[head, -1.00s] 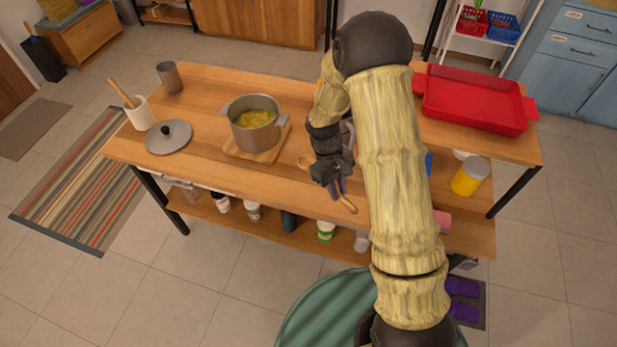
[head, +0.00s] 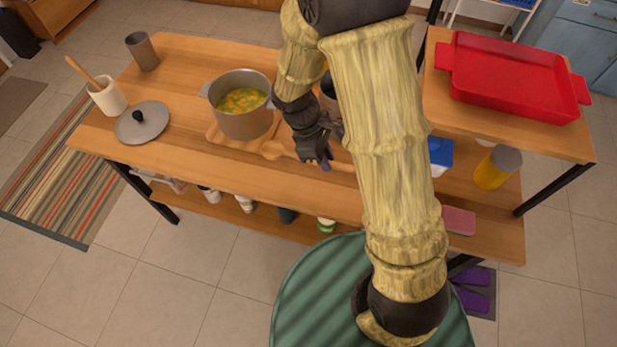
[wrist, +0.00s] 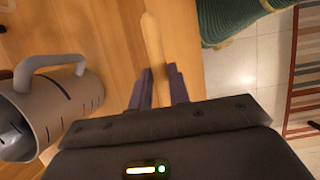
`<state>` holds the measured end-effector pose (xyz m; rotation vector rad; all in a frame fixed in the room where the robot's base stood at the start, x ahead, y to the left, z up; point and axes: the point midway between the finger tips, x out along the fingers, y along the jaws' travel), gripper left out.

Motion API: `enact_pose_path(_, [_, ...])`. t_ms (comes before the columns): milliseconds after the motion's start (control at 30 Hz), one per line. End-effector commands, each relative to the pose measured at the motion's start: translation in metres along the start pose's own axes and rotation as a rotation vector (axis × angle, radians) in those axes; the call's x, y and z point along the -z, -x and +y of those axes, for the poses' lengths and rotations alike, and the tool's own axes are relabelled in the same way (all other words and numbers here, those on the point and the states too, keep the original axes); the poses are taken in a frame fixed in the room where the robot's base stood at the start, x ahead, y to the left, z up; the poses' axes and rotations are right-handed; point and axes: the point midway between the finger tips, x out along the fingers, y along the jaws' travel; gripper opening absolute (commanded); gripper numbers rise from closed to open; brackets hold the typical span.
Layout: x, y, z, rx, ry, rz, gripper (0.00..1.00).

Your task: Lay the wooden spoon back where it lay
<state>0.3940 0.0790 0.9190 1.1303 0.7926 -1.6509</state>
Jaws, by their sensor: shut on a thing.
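My gripper (head: 324,160) is shut on the wooden spoon (head: 272,150) near the middle of the counter. The spoon's round end points left, close to the board under the pot, and its handle sticks out on the right. In the wrist view the pale spoon shaft (wrist: 153,42) runs between my two purple fingers (wrist: 161,88) and reaches away over the wooden counter (wrist: 105,35). The spoon looks low over the counter; I cannot tell whether it touches. My gripper hides its middle.
The pot of soup (head: 243,112) stands on a wooden board (head: 215,137), left of my gripper. A grey measuring jug (wrist: 50,105) is close beside my gripper. The lid (head: 142,124), crock (head: 107,97) and grey cup (head: 143,54) are at left. A red tray (head: 515,75) is on the right.

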Motion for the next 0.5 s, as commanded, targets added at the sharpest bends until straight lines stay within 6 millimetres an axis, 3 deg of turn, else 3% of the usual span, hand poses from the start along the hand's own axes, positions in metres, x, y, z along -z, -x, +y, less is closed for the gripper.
enact_pose_path(233, [0.002,-0.007,0.0,0.002,-0.001,-0.002,0.0])
enact_pose_path(500, [0.019,-0.05,-0.001,0.003,0.0,-0.003,0.0])
